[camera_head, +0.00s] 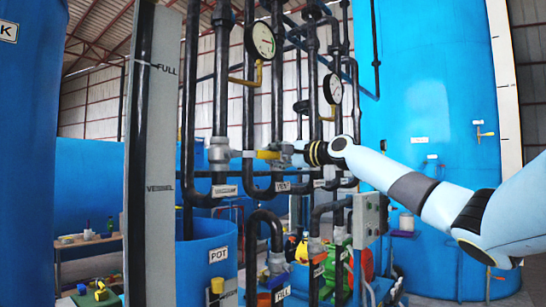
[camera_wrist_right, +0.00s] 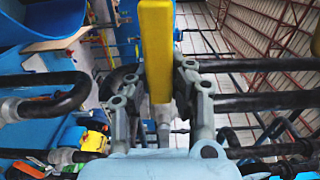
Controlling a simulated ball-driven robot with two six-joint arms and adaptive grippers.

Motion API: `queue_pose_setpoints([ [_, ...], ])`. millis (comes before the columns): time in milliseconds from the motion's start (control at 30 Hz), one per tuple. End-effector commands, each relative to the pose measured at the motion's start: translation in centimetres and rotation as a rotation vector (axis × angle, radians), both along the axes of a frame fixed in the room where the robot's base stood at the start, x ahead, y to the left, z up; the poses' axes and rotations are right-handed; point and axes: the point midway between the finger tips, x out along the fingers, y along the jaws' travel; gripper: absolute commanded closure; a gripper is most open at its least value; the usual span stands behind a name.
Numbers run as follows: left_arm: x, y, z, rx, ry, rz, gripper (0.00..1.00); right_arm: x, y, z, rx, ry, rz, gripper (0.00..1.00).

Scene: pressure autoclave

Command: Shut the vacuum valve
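The vacuum valve (camera_head: 218,154) is a grey body on a dark vertical pipe, above a plate reading VACUUM (camera_head: 224,191). Its yellow lever handle (camera_head: 267,155) sticks out to the right, roughly level. My right gripper (camera_head: 287,154) is at the lever's free end, pointing left along it. In the right wrist view the yellow lever (camera_wrist_right: 157,45) lies between the two fingers of the gripper (camera_wrist_right: 160,85), which look close against both its sides. The fingertips are partly hidden by the lever. My left gripper is not in view.
Dark vertical pipes with gauges (camera_head: 262,41) stand just behind and beside the valve. A grey post (camera_head: 153,100) marked FULL and VESSEL stands at left. Other labelled valves and pipe bends (camera_head: 265,222) crowd below. A large blue tank (camera_head: 430,100) fills the right.

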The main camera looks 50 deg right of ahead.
Motion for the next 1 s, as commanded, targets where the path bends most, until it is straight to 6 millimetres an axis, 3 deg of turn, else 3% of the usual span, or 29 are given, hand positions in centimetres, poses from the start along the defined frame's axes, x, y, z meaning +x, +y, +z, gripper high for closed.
queue_pose_setpoints([
  [33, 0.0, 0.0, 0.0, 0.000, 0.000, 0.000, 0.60, 0.0, 0.0, -0.5, 0.007, 0.011, 0.003, 0.78],
  [200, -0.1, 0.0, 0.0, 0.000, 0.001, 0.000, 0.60, 0.0, 0.0, -0.4, 0.005, 0.008, 0.002, 0.55],
  [533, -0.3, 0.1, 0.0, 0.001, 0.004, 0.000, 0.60, 0.0, 0.1, 0.2, 0.002, 0.003, 0.002, 0.54],
  [1000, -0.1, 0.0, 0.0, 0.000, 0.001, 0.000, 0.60, 0.0, 0.0, 8.6, 0.005, -0.001, 0.002, 0.54],
])
